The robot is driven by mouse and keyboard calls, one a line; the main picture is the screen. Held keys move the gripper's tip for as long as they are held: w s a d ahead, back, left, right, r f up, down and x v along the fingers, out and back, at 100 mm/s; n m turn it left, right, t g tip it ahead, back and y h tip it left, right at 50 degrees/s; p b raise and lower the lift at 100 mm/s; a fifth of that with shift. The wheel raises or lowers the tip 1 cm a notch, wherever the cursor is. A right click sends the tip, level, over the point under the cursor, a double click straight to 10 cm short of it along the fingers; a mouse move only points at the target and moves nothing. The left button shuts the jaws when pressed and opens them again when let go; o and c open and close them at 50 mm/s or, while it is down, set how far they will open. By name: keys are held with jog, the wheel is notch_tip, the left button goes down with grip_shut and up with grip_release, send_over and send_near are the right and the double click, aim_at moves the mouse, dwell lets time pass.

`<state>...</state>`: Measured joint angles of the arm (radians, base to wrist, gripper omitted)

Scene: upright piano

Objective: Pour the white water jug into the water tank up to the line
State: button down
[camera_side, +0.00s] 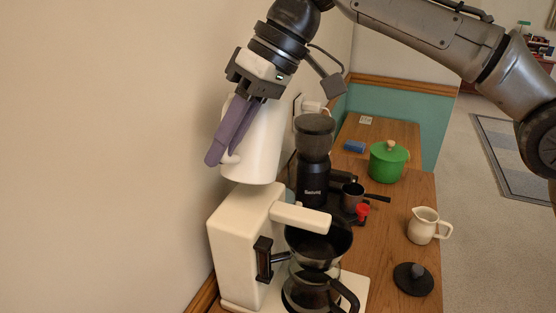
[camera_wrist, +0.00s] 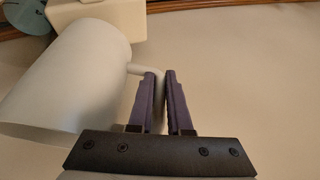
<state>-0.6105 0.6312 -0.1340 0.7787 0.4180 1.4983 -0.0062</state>
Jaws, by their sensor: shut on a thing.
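The white water jug (camera_side: 262,146) is held in the air above the cream coffee maker (camera_side: 238,232), close to the wall. My gripper (camera_side: 220,156) is shut on the jug's handle, with its purple fingers pointing down in the side view. In the wrist view the fingers (camera_wrist: 160,84) close around the handle and the jug's body (camera_wrist: 66,84) lies to their left. The jug looks roughly upright, with a slight tilt. The water tank, its line and the water in the jug cannot be made out.
A black grinder (camera_side: 314,150) stands just behind the coffee maker. A glass carafe (camera_side: 312,290) sits under the black filter basket (camera_side: 318,242). A green pot (camera_side: 387,162), a cream pitcher (camera_side: 422,226) and a black lidded disc (camera_side: 413,279) stand to the right on the wooden top (camera_side: 385,262).

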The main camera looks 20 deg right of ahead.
jog(key=shift+s+a+f+t+h, duration=0.15)
jog(key=shift+s+a+t+h, duration=0.15)
jog(key=shift+s, duration=0.05)
jog(key=f, duration=0.1)
jog(key=h, duration=0.1)
jog(key=a+f+t, duration=0.1)
jog(key=shift+s+f+n+h, duration=0.3)
jog(key=shift+s, duration=0.05)
jog(key=shift+s+a+f+t+h, duration=0.2)
jog(key=shift+f+t+h, duration=0.15)
jog(key=shift+t+h, duration=0.3)
notch_tip(320, 180, up, 5)
jog(key=shift+f, duration=0.1)
